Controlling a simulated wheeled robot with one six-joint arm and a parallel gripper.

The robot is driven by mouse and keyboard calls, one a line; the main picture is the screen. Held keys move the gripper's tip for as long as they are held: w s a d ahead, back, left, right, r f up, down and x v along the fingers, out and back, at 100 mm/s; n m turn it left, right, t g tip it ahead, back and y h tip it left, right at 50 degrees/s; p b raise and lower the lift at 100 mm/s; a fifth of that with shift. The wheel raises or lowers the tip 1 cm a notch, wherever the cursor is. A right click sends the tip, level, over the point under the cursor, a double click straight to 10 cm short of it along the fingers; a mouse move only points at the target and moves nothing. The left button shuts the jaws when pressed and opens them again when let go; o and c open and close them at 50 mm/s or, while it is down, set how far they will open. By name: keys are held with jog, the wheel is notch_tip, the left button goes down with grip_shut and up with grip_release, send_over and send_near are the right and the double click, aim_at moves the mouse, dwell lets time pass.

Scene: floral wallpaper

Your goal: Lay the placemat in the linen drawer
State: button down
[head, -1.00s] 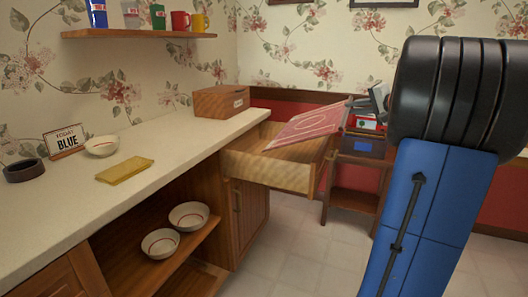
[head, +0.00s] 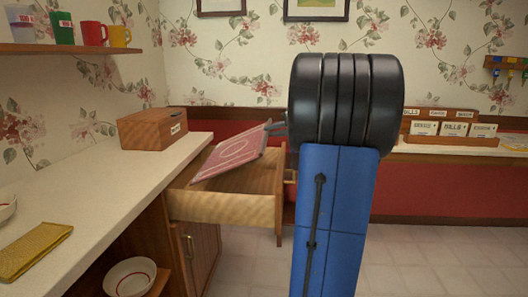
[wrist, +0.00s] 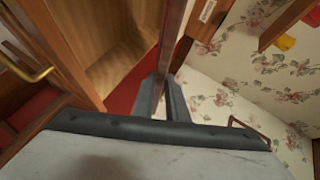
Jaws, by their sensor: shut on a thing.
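The placemat (head: 232,154), pink-red with a pale ring and border, is held tilted above the open linen drawer (head: 222,208). My gripper (head: 272,127) is shut on its upper right edge; the black wrist partly hides the gripper in the head view. In the wrist view the placemat (wrist: 176,42) shows nearly edge-on between the gripper fingers (wrist: 165,98). The drawer, of light wood, is pulled out from under the counter; its bare interior (wrist: 120,55) shows in the wrist view. I cannot tell whether the placemat's lower edge touches the drawer.
A wooden box (head: 152,128) stands on the counter (head: 110,180) by the drawer. A folded yellow cloth (head: 32,250) lies nearer. Labelled boxes (head: 452,128) stand on a ledge at right. Floor right of the drawer is clear.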

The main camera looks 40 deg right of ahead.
jog(key=shift+f, duration=3.15)
jog(key=c, duration=1.7)
grip_release()
jog(key=shift+c, duration=0.2)
jog(key=r+v, duration=0.1)
jog(key=v, duration=1.1)
jog(key=shift+r, duration=0.15)
